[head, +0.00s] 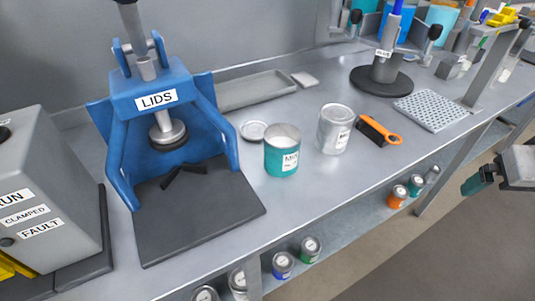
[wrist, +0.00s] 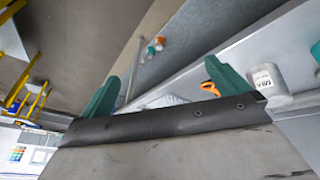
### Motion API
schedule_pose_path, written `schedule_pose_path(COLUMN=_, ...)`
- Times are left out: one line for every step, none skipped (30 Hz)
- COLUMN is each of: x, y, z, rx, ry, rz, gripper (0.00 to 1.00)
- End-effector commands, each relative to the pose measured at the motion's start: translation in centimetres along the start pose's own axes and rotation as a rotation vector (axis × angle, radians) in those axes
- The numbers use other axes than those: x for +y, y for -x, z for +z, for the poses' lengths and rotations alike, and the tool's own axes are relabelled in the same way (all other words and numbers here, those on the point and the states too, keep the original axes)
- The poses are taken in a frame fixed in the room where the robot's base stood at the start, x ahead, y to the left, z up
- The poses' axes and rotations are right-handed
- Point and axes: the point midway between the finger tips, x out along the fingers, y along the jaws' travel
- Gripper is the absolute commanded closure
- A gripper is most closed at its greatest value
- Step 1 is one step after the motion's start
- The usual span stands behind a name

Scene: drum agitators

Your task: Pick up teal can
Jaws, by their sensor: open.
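The teal can (head: 281,158) stands upright and open-topped on the grey bench, with a white label on its front. It is right of the blue LIDS press. In the wrist view a teal patch at the right edge (wrist: 316,51) may be the same can, mostly cut off. My gripper (head: 473,183), with teal fingers, is off the bench's front edge at the far right, well apart from the can. In the wrist view my gripper (wrist: 172,72) has its fingers wide apart with nothing between them.
A silver can (head: 334,130) stands just right of the teal can, with a flat lid (head: 254,130) behind left. An orange-handled tool (head: 378,131) lies farther right. The blue press (head: 158,110) stands left. Several small cans (head: 397,195) sit on the lower shelf.

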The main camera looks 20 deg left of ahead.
Motion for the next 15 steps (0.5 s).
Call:
schedule_pose_path(x=-1.5, y=-1.9, z=-2.4, rx=0.065, ry=0.071, rz=-0.003, gripper=0.0)
schedule_pose_path(x=-2.5, y=-2.8, z=-4.0, rx=0.118, ry=0.114, rz=-0.009, gripper=0.0)
schedule_pose_path(x=-4.1, y=-4.0, z=-5.9, rx=0.188, ry=0.169, rz=-0.027, gripper=0.0)
schedule_pose_path(x=-5.6, y=-4.7, z=-7.2, rx=0.24, ry=0.213, rz=-0.047, gripper=0.0)
schedule_pose_path(x=-7.2, y=-5.5, z=-8.4, rx=0.29, ry=0.256, rz=-0.072, gripper=0.0)
schedule_pose_path(x=-9.7, y=-6.3, z=-9.8, rx=0.357, ry=0.315, rz=-0.115, gripper=0.0)
schedule_pose_path(x=-11.7, y=-6.9, z=-10.6, rx=0.404, ry=0.357, rz=-0.154, gripper=0.0)
schedule_pose_path(x=-13.8, y=-7.4, z=-11.2, rx=0.45, ry=0.4, rz=-0.197, gripper=0.0)
schedule_pose_path(x=-16.9, y=-7.9, z=-11.6, rx=0.504, ry=0.454, rz=-0.27, gripper=0.0)
schedule_pose_path(x=-19.2, y=-8.2, z=-11.6, rx=0.539, ry=0.493, rz=-0.329, gripper=0.0)
schedule_pose_path(x=-21.4, y=-8.3, z=-11.5, rx=0.572, ry=0.528, rz=-0.387, gripper=0.0)
schedule_pose_path(x=-24.0, y=-8.4, z=-11.2, rx=0.61, ry=0.568, rz=-0.46, gripper=0.0)
schedule_pose_path(x=-25.7, y=-8.4, z=-10.8, rx=0.632, ry=0.593, rz=-0.511, gripper=0.0)
schedule_pose_path(x=-27.2, y=-8.4, z=-10.4, rx=0.649, ry=0.615, rz=-0.56, gripper=0.0)
schedule_pose_path(x=-29.0, y=-8.3, z=-9.8, rx=0.669, ry=0.639, rz=-0.622, gripper=0.0)
